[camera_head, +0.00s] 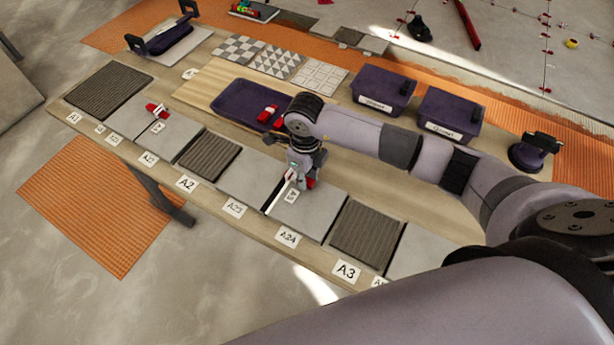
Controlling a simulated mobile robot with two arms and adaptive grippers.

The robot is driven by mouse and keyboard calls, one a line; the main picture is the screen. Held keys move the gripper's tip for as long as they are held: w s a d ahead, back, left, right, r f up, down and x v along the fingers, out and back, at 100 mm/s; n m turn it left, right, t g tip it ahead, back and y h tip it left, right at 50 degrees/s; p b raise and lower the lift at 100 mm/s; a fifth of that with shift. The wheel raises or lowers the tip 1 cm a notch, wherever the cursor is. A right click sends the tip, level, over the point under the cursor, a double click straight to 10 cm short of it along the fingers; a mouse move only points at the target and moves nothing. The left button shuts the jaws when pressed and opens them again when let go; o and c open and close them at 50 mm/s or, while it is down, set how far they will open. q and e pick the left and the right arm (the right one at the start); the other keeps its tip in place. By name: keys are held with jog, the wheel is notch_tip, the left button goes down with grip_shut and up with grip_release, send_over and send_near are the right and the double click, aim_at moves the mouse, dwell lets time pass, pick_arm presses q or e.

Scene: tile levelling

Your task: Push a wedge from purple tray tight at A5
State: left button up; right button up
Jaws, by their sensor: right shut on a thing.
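My right gripper (298,178) is low over the row of grey tiles, at the joint between the tiles behind labels A23 and A24. It is shut on a small red wedge (311,183), mostly hidden by the fingers. A pale strip runs along this joint beside the fingers; whether the wedge touches a clip there I cannot tell. A small tag (291,196) lies on the tile by the fingers, its text unclear. The purple tray (232,107) is behind, partly hidden by my right arm, with red wedges (268,114) in it. My left gripper is not in view.
Another red wedge (157,110) sits at a joint farther left. Patterned tiles (280,62) lie at the back. Dark ribbed panels (367,233) interrupt the tile row.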

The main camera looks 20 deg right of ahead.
jog(key=shift+w+a+r+b, duration=0.1)
jog(key=shift+w+a+b, duration=0.3)
jog(key=shift+w, duration=0.25)
dwell(0.8)
jog(key=o, duration=0.9)
jog(key=shift+c, duration=0.2)
